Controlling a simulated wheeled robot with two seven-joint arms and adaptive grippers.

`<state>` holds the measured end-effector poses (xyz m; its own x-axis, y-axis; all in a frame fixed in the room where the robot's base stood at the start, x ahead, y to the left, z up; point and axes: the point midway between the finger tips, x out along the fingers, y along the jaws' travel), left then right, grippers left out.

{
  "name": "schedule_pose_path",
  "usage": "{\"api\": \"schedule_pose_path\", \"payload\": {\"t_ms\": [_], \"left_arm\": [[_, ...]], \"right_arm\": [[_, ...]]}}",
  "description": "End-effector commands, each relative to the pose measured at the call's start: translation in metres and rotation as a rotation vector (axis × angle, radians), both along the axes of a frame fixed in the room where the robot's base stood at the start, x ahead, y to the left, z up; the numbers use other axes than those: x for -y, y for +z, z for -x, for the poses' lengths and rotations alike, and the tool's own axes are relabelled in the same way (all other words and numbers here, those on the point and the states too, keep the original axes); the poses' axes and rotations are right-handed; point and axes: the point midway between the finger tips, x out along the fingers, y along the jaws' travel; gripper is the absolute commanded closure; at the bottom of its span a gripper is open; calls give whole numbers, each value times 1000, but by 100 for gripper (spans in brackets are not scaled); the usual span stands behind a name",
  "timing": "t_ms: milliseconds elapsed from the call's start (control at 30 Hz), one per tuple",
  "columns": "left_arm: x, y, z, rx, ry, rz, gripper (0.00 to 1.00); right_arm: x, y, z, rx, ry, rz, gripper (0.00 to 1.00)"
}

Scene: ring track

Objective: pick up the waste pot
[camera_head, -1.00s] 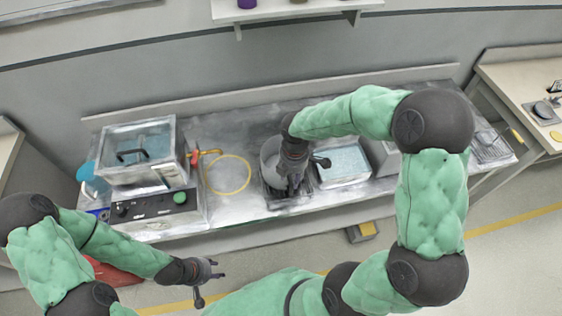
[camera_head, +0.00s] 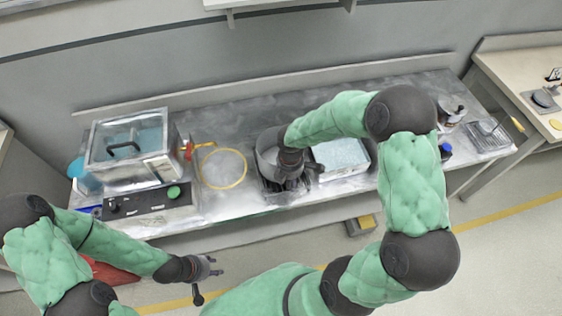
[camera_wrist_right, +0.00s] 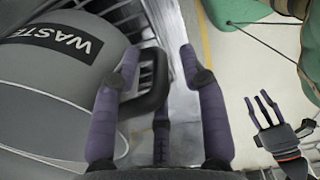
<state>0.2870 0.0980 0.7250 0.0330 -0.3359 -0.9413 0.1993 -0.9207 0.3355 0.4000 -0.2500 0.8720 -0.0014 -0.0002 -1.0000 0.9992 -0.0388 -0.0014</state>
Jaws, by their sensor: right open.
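The waste pot (camera_head: 268,145) is a grey round vessel on a dark grate at the middle of the bench, partly hidden by my right arm. In the right wrist view the pot (camera_wrist_right: 40,70) fills the left side, with a black "WASTE" label and a dark loop handle (camera_wrist_right: 150,95). My right gripper (camera_wrist_right: 165,60) is open, with its fingers on either side of the handle; contact cannot be told. In the head view my right gripper (camera_head: 290,180) is at the pot's near side. My left gripper (camera_head: 213,269) is open and empty in front of the bench.
A water bath (camera_head: 130,150) with a control panel stands at the left, beside a yellow ring (camera_head: 222,168). A light-filled tray (camera_head: 342,156) sits close right of the pot. A metal pot (camera_head: 450,112) and a wire rack (camera_head: 490,135) are further right.

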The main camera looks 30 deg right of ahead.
Motion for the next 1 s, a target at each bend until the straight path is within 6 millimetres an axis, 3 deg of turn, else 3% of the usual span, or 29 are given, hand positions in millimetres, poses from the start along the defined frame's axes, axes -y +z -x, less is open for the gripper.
{"api": "schedule_pose_path", "payload": {"t_ms": [67,300,433,467,1000], "left_arm": [[0,-3,0,0,0,0,60],[0,-2,0,0,0,0,60],[0,-2,0,0,0,0,60],[0,-2,0,0,0,0,60],[0,0,0,0,0,0,60]], "right_arm": [[0,-8,0,0,0,0,57],[0,-8,0,1,-1,0,60],[0,-8,0,1,-1,0,97],[0,-8,0,1,-1,0,100],[0,-3,-1,3,-1,0,100]]}}
